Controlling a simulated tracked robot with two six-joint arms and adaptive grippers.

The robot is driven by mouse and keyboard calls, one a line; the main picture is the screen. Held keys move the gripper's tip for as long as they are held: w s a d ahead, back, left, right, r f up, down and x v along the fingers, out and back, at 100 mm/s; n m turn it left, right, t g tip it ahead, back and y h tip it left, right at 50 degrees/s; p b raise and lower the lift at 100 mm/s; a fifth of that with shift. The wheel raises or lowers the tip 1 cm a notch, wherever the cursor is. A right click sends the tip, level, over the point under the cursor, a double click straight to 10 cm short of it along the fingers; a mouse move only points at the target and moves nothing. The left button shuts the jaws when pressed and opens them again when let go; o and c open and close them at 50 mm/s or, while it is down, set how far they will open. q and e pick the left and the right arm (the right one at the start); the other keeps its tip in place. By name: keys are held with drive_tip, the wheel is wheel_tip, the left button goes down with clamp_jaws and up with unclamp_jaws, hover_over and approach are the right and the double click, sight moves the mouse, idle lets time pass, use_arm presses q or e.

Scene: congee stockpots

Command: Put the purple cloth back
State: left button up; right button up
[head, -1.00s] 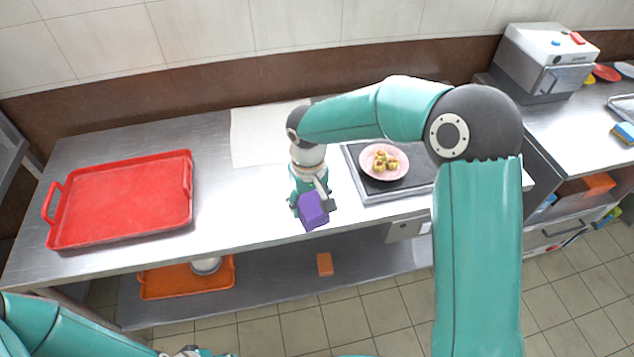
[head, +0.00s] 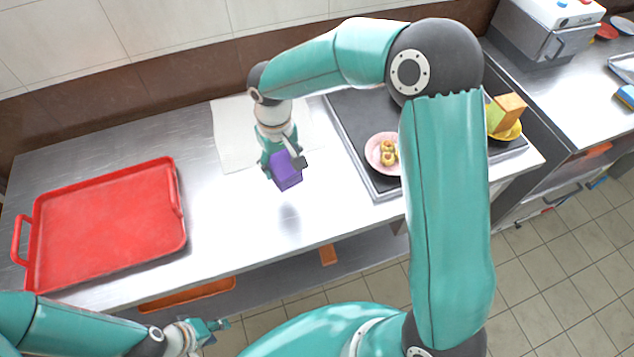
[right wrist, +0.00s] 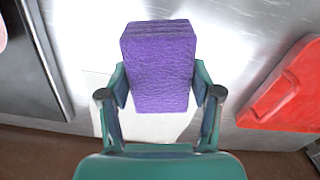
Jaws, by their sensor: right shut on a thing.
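The purple cloth (head: 286,172) is a folded block held above the steel table. My right gripper (head: 281,164) is shut on it, and in the right wrist view the cloth (right wrist: 160,68) sits between both fingers (right wrist: 160,98). A white sheet (head: 236,140) lies flat on the table behind the cloth, partly hidden by my right arm. My left gripper (head: 214,328) is low at the lower left, in front of the table and away from the cloth; its fingers look slightly apart.
A red tray (head: 105,225) lies on the table's left side. A dark hotplate (head: 355,125) is to the right, with a pink plate (head: 372,150) of small food pieces.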

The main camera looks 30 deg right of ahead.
drive_tip(key=shift+w, duration=0.4)
use_arm(q)
drive_tip(key=shift+w+a, duration=0.2)
drive_tip(key=shift+w, duration=0.1)
use_arm(e)
drive_tip(key=shift+r, duration=0.1)
drive_tip(key=shift+d, duration=0.1)
drive_tip(key=s+d+r+m+b, duration=0.3)
drive_tip(key=s+d+r+b, duration=0.3)
drive_tip(key=d+r+b, duration=0.25)
drive_tip(key=f, duration=1.2)
drive_tip(key=f+b, duration=0.1)
drive_tip(key=f, duration=0.6)
drive_tip(key=shift+w+a, duration=0.25)
drive_tip(key=shift+a, duration=0.15)
use_arm(q)
wheel_tip(320, 180, down, 9)
drive_tip(key=shift+f, duration=0.15)
drive_tip(key=shift+s+f, duration=0.1)
drive_tip(key=shift+f, duration=0.05)
use_arm(e)
drive_tip(key=shift+f, duration=0.1)
